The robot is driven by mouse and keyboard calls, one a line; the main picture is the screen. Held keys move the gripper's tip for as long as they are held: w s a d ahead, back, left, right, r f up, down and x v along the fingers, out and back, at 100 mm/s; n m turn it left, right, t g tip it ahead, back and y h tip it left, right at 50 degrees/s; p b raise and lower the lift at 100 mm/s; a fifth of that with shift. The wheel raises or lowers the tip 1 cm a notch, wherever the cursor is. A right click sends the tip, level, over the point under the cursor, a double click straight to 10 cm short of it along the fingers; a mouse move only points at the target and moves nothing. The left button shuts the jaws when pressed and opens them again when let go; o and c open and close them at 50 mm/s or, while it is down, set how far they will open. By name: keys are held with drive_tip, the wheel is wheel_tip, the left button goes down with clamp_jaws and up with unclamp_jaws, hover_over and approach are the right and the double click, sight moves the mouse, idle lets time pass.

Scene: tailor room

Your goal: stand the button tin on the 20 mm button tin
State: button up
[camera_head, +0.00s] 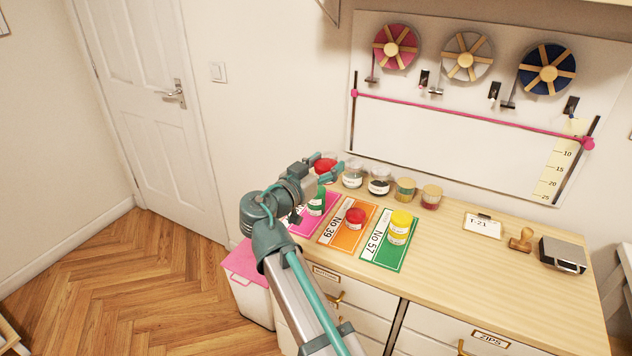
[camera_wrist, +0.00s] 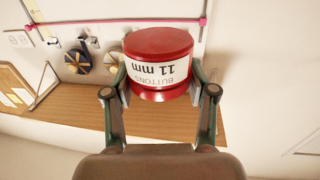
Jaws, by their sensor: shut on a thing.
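My gripper (camera_wrist: 160,88) is shut on a red tin (camera_wrist: 158,62) with a white label reading "BUTTONS 11 mm". In the head view the red tin (camera_head: 325,166) is held up at the left end of the counter, above and close to a green tin (camera_head: 316,204) on the magenta card. Whether the two touch cannot be told. A red-lidded tin (camera_head: 355,217) sits on the orange card, and yellow tinware (camera_head: 400,222) stands on the green card. The labels on the counter tins are too small to read, so which one is 20 mm cannot be told.
Several glass jars (camera_head: 379,183) stand along the back of the counter (camera_head: 450,265), close to the held tin. A clipboard (camera_head: 483,227), a wooden stamp (camera_head: 521,240) and a grey box (camera_head: 562,254) lie at the right. The counter's middle front is clear.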

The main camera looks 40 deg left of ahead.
drive_tip(key=w+a+f+p, duration=0.1)
drive_tip(key=w+a+f, duration=0.2)
drive_tip(key=a, duration=0.1)
drive_tip(key=w+a+f+p, duration=0.2)
drive_tip(key=w+a+f, duration=0.2)
drive_tip(key=shift+w+a+f, duration=0.1)
drive_tip(key=shift+w+a+f+p, duration=0.15)
drive_tip(key=shift+w+a+f, duration=0.1)
drive_tip(key=shift+f, duration=0.2)
drive_tip(key=shift+w+a+f+p, duration=0.15)
drive_tip(key=shift+w+a+f, duration=0.1)
drive_tip(key=shift+f, duration=1.65)
drive_tip(key=shift+f+b, duration=0.15)
drive_tip(key=shift+b, duration=0.35)
drive_tip(key=o, duration=1.2)
drive_tip(key=shift+o, duration=0.2)
drive_tip(key=p, duration=0.2)
drive_tip(key=shift+r+p, duration=0.25)
drive_tip(key=shift+p, duration=0.05)
drive_tip(key=s+b, duration=0.4)
drive_tip(key=s, duration=0.6)
drive_tip(key=shift+d+f, duration=0.15)
drive_tip(key=shift+f, duration=0.05)
drive_tip(key=shift+o, duration=0.5)
drive_tip(key=shift+s+r, duration=0.1)
drive_tip(key=shift+s, duration=0.35)
